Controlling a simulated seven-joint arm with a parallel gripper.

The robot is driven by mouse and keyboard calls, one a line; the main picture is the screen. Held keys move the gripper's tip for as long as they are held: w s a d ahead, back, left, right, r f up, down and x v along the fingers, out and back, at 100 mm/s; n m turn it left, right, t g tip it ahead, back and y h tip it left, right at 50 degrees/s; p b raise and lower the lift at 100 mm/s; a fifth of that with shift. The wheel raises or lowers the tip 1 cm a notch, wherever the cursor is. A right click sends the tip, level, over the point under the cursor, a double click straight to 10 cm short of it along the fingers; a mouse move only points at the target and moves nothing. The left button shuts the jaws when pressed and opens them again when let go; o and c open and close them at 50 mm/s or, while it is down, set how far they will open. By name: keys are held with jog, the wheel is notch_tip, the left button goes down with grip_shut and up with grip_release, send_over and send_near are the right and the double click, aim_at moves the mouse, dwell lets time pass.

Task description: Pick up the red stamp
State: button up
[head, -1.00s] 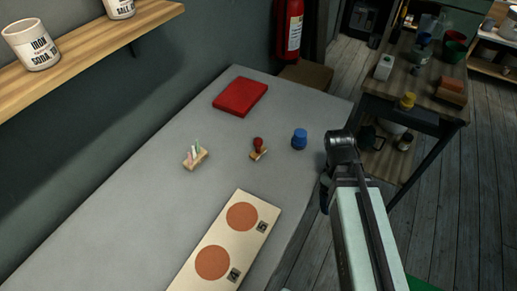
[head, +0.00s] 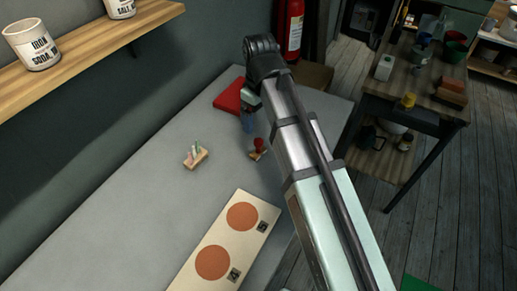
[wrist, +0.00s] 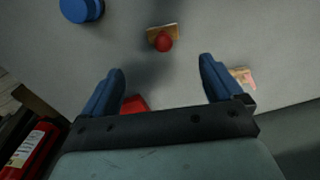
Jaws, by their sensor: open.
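The red stamp (head: 258,145) stands on the grey table, its red knob on a small wooden base, partly hidden by my arm in the head view. In the wrist view the red stamp (wrist: 164,39) lies just beyond the fingertips, roughly centred between them. My gripper (wrist: 162,66) is open and empty, with its two blue fingers spread apart. In the head view my gripper (head: 248,121) hangs over the table just behind the stamp, apart from it.
A blue round object (wrist: 82,9) stands near the stamp; my arm hides it in the head view. A red box (head: 229,100) lies behind. A fire extinguisher (head: 291,30) hangs at the back.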

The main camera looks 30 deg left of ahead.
aim_at(258, 148)
notch_tip(258, 148, down, 8)
jog(key=shift+f, duration=0.15)
jog(key=shift+s+f, duration=0.15)
jog(key=shift+f, duration=1.2)
jog(key=shift+s+f, duration=0.15)
jog(key=shift+f, duration=1.15)
jog(key=c, duration=1.1)
jog(key=shift+r, duration=0.1)
jog(key=shift+c, duration=0.2)
